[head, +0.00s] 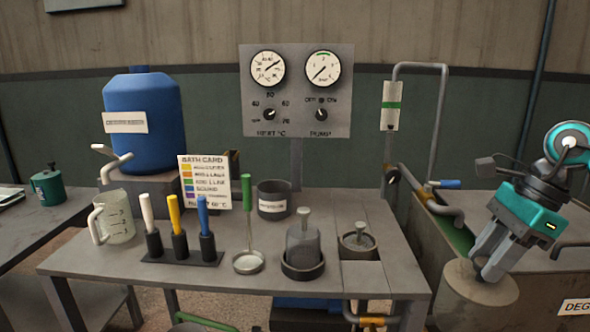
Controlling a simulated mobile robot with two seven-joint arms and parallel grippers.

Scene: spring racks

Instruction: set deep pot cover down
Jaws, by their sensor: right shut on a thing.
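My right gripper (492,256) comes in from the right and is shut on a round, flat, grey-brown cover (482,291). The fingers point down at its middle and hide the grip. The cover lies in front of the tank at the right; I cannot tell whether it touches anything. On the table, a dark round pot (303,271) holds a grey cylinder with a knob (303,243). To its right, a round opening set into the table (358,255) has a knobbed piece (358,240) in it. My left gripper is out of view.
The table (110,250) also bears a clear jug (113,218), a rack (180,256) of coloured handles, a green-handled ladle (248,260) and a dark cup (274,201). A grey tank (543,308) with pipes stands at the right. The table's front left is bare.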

